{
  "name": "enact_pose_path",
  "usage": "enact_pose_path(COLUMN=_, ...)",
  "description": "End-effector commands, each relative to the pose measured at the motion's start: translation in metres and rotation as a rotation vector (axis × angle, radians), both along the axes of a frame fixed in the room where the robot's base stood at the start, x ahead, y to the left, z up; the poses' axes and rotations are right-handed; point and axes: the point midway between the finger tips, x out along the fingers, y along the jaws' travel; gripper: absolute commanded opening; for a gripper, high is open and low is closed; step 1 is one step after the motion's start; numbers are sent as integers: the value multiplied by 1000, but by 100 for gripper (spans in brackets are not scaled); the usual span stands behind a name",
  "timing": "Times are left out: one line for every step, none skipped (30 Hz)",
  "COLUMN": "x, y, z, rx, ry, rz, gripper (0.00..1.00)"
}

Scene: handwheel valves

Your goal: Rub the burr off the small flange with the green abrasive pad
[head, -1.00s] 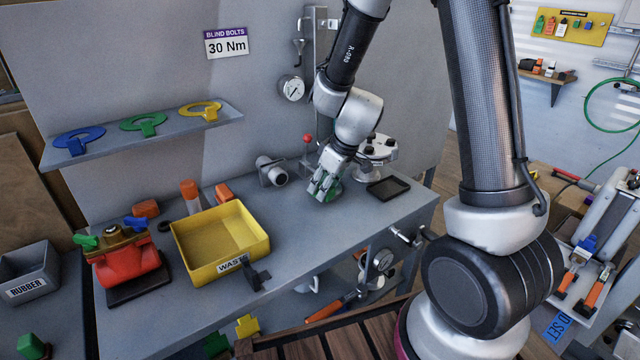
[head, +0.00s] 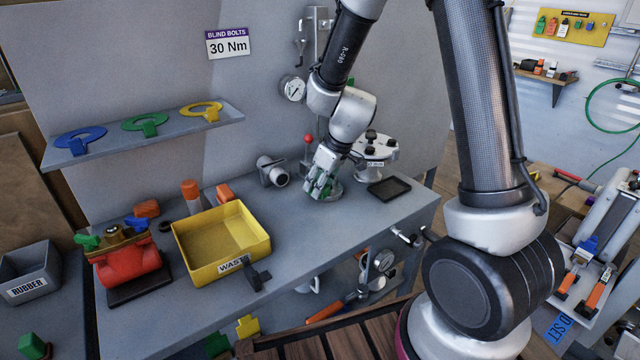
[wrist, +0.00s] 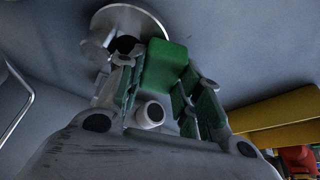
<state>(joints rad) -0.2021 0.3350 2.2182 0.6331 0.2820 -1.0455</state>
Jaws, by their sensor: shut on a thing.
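My gripper (head: 318,189) is low over the bench, pointing down. In the wrist view, my gripper (wrist: 160,95) is shut on the green abrasive pad (wrist: 165,66), which sticks out between its green-lined fingers. A round grey disc with a dark centre, which looks like the small flange (wrist: 112,20), lies just beyond the fingertips. The pad overlaps the disc's right edge in this view; I cannot tell whether they touch. In the head view, part of the flange (head: 334,191) shows right of the fingers. The burr is too small to make out.
A black tray (head: 390,188) lies to the right, and a larger bolted flange (head: 375,149) stands behind it. A grey cylindrical fitting (head: 272,171) is to the left. The yellow waste bin (head: 221,241) and a red valve (head: 129,262) stand further left.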

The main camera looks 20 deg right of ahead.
Motion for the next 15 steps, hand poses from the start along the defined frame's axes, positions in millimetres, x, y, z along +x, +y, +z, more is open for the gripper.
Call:
enact_pose_path(x=0, y=0, z=2, rx=0, ry=-1, rz=1, gripper=9)
enact_pose_path(x=0, y=0, z=4, rx=1, ry=-2, rz=0, gripper=9)
enact_pose_path(x=0, y=0, z=8, rx=2, ry=-3, rz=1, gripper=9)
enact_pose_path(x=0, y=0, z=11, rx=1, ry=-3, rz=2, gripper=9)
enact_pose_path(x=0, y=0, z=14, rx=2, ry=-3, rz=1, gripper=9)
enact_pose_path(x=1, y=0, z=19, rx=1, ry=-4, rz=1, gripper=9)
enact_pose_path(x=0, y=0, z=22, rx=1, ry=-3, rz=1, gripper=9)
enact_pose_path(x=0, y=0, z=25, rx=0, ry=-2, rz=1, gripper=9)
enact_pose_path(x=0, y=0, z=30, rx=1, ry=-3, rz=1, gripper=9)
enact_pose_path(x=1, y=0, z=33, rx=1, ry=-4, rz=1, gripper=9)
enact_pose_path(x=1, y=0, z=37, rx=1, ry=-4, rz=1, gripper=9)
enact_pose_path(x=0, y=0, z=41, rx=2, ry=-3, rz=1, gripper=9)
enact_pose_path(x=0, y=0, z=44, rx=1, ry=-3, rz=1, gripper=9)
enact_pose_path(x=0, y=0, z=48, rx=1, ry=-3, rz=1, gripper=9)
enact_pose_path(x=1, y=0, z=52, rx=1, ry=-4, rz=-1, gripper=9)
